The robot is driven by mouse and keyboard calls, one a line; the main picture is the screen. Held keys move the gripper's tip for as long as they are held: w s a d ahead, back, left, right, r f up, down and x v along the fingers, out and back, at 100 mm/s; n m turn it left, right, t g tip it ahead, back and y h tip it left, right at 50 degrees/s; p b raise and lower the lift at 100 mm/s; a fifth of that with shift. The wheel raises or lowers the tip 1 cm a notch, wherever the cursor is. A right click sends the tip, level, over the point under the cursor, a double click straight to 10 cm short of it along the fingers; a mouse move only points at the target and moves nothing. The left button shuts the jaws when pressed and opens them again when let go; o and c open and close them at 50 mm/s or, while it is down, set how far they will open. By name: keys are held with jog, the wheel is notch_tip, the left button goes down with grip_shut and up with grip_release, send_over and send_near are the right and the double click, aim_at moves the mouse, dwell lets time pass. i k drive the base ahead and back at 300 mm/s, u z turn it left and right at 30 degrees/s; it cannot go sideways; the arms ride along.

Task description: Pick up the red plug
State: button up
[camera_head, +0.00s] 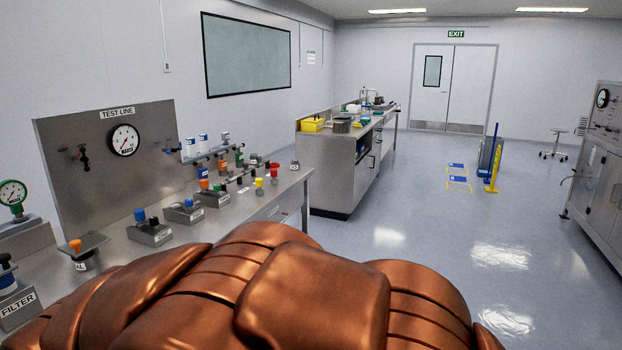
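A small red piece (274,170) stands near the right end of the steel test bench, and it looks like the red plug. It is small in this view, so its exact shape is hard to tell. A yellow piece (259,186) stands just left of it and nearer to me. My gripper is not in view, so I cannot tell where it is relative to the red piece. Large copper-coloured parts of my own body fill the bottom of the view and hide part of the bench's near side.
The test bench (290,189) carries blocks with blue (139,215) and orange (76,245) tops along its front. A back panel with a gauge (124,140) rises behind. A second workbench (334,167) stands beyond. Open floor (420,225) lies to the right.

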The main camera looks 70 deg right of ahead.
aim_at(273, 172)
jog(key=z, duration=2.15)
